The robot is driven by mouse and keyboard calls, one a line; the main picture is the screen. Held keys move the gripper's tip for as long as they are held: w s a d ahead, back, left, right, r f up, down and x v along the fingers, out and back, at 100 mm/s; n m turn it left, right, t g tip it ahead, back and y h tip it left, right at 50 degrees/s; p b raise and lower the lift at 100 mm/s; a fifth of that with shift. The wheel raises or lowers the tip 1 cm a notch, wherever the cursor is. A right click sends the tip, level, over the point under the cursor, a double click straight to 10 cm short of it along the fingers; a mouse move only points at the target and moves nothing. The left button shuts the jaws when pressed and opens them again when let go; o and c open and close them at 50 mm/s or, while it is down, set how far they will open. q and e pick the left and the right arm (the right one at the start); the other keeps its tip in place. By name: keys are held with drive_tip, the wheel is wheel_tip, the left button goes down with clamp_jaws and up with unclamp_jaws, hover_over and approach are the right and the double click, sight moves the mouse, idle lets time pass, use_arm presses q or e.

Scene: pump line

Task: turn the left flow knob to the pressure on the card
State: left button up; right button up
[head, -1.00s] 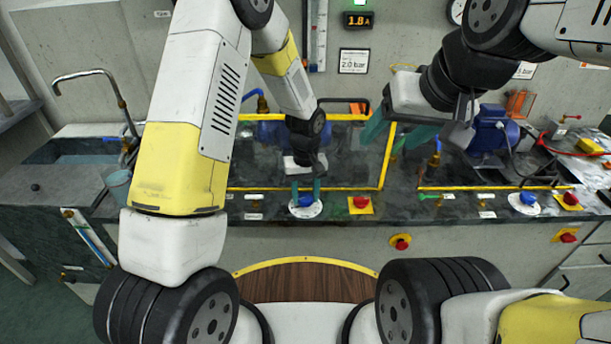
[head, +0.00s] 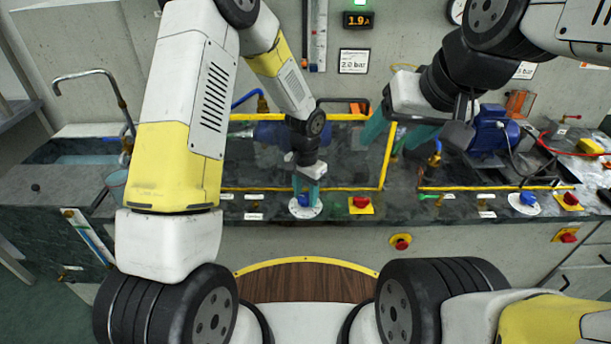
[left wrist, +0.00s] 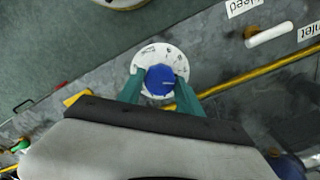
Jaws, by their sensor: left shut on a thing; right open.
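The left flow knob (head: 305,200) is blue and sits on a round white dial plate on the dark counter. In the left wrist view the knob (left wrist: 159,80) shows between the two teal fingers, with marks on the white dial (left wrist: 163,54) around it. My left gripper (head: 306,192) is shut on the knob from above. The card (head: 354,61) on the wall reads 2.0 bar. My right gripper (head: 400,134) is open and empty, held above the counter right of the left arm. The gauge that goes with this knob is not clearly seen.
A red button on a yellow plate (head: 361,205) is just right of the dial. A second blue knob (head: 524,200) is further right, near a blue pump motor (head: 493,133). An amber display (head: 358,20) reads 1.9 A. A yellow pipe (head: 385,160) runs across the counter.

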sight(305, 197)
use_arm(q)
drive_tip(key=shift+m, duration=1.6)
drive_tip(key=o, duration=1.4)
drive_tip(key=shift+r, duration=3.9)
drive_tip(key=shift+r, duration=0.1)
